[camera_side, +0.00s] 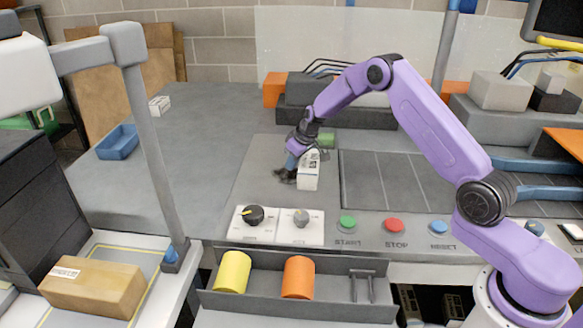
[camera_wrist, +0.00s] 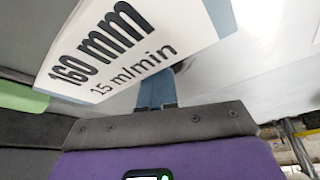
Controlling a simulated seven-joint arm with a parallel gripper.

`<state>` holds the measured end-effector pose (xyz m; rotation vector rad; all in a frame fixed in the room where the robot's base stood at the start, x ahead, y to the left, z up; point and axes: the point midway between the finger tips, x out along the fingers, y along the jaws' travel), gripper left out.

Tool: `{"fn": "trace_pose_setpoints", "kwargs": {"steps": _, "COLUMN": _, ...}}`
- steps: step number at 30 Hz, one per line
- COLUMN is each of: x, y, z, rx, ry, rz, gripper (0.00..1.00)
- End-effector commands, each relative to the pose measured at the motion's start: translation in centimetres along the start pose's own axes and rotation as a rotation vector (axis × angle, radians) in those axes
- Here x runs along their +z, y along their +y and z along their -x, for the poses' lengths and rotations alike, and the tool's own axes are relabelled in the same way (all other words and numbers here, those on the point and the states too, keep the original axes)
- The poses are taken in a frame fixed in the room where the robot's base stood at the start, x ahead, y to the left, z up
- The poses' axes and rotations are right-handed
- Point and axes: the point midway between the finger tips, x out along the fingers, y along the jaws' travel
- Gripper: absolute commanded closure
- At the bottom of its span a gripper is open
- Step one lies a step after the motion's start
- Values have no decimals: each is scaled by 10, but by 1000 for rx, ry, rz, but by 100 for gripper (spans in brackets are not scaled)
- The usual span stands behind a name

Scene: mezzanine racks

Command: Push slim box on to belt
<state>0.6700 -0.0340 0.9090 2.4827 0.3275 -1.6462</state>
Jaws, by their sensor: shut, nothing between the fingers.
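A white slim box (camera_side: 308,175) with dark print stands upright on the grey worktop, just right of my gripper (camera_side: 285,174). My gripper is shut and empty, low over the worktop, at the box's left side. I cannot tell whether it touches the box. In the wrist view a white printed face (camera_wrist: 130,50) reading "160 mm" and "15 m/min" fills the upper left, close to the blue finger (camera_wrist: 156,92). A dark grey panel with seams (camera_side: 385,190), which looks like the belt, lies to the right of the box.
Knobs (camera_side: 254,215) and coloured buttons (camera_side: 394,224) line the front edge. A green cylinder (camera_side: 327,139) and dark block (camera_side: 340,115) are behind the box. A blue tray (camera_side: 118,142) and small white box (camera_side: 160,105) are far left. The worktop left of my gripper is clear.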

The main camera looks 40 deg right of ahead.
Motion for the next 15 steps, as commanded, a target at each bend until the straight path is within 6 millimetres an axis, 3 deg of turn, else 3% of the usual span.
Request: {"fn": "trace_pose_setpoints", "kwargs": {"steps": 15, "x": 10, "y": 7, "z": 4, "rx": 0, "ry": 0, "rz": -1, "gripper": 100}}
